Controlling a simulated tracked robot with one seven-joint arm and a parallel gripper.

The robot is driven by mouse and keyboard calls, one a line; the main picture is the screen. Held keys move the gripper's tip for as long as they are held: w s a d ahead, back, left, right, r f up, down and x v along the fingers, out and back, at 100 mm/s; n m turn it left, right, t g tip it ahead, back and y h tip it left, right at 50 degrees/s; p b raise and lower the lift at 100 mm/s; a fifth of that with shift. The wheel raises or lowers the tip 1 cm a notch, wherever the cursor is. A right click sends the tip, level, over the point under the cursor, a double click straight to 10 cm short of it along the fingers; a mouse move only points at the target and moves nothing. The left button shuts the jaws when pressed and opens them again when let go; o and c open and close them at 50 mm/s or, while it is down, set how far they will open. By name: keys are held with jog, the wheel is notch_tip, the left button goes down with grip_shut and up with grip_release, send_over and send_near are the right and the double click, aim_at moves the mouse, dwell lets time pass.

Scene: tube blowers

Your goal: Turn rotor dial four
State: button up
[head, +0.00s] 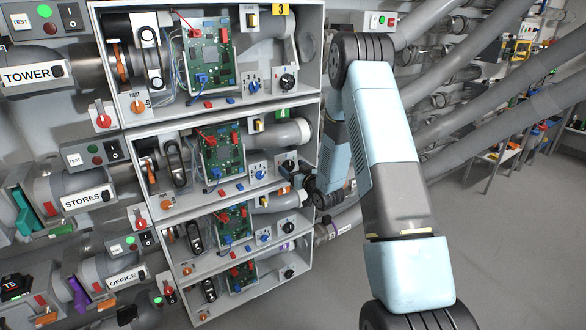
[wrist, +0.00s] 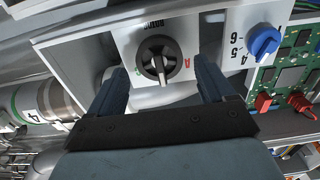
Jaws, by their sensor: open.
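The rotor dial (wrist: 158,62) is a round black knob with a raised bar, on a white plate with a red letter beside it. The bar stands roughly upright in the wrist view. My gripper (wrist: 160,70) is open, with one dark finger on each side of the dial; I cannot tell whether either finger touches it.
A blue knob (wrist: 264,40) and a green circuit board (wrist: 292,75) sit to the right in the wrist view. Stacked boxes (head: 205,115) hold similar dials. Grey pipes (head: 490,75) run to the right, above clear floor (head: 510,240).

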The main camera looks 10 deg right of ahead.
jog(key=shift+w+a, duration=0.2)
jog(key=shift+w, duration=0.3)
jog(key=c, duration=1)
